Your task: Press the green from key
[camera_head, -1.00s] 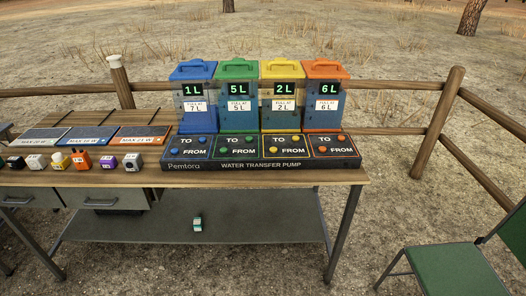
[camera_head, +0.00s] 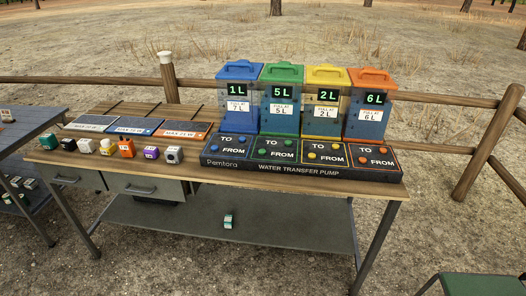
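The green from key (camera_head: 262,153) is a small round green button left of the word FROM on the green-edged panel of the water transfer pump (camera_head: 305,173). A second green button (camera_head: 289,147) sits by the word TO on that panel. Behind it stands the green-lidded tank (camera_head: 281,119), its display reading 5 L and its label FULL AT 5 L. The blue tank (camera_head: 236,120) reads 1L, the yellow tank (camera_head: 325,122) 2L and the orange tank (camera_head: 367,126) 6L. Neither gripper shows, and nothing covers the keys.
The pump stands on the right part of a wooden-topped table (camera_head: 190,174). Small coloured blocks (camera_head: 125,149) and flat panels (camera_head: 136,126) lie to its left. Another table (camera_head: 30,130) stands at far left, a green chair (camera_head: 480,285) at lower right. A fence (camera_head: 435,98) runs behind.

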